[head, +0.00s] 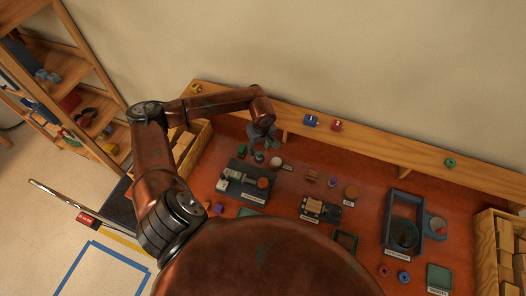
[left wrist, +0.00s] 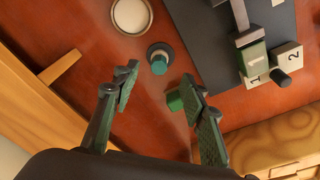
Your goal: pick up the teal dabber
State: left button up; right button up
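The teal dabber (left wrist: 159,64) stands on the red-brown bench in the left wrist view, a short teal piece with a dark round part. It lies just beyond and between the fingertips of my left gripper (left wrist: 160,80), which is open and empty. In the head view the dabber (head: 259,156) shows small, just below my left gripper (head: 262,142). My right gripper is not in view.
A dark board (head: 248,180) with blocks and an orange disc is near. A raised wooden ledge (head: 360,145) runs behind.

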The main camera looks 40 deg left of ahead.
aim_at(259, 153)
pick_arm(q)
jog(key=f, duration=0.1)
jog(key=f+p, duration=0.1)
jog(key=f, duration=0.1)
jog(key=shift+w+a+f, duration=0.1)
jog(key=shift+w, duration=0.1)
jog(key=f, duration=0.3)
jog(key=shift+a, duration=0.25)
jog(key=shift+w, duration=0.1)
jog(key=c, duration=0.5)
jog(key=shift+c, duration=0.7)
jog(key=c, duration=0.3)
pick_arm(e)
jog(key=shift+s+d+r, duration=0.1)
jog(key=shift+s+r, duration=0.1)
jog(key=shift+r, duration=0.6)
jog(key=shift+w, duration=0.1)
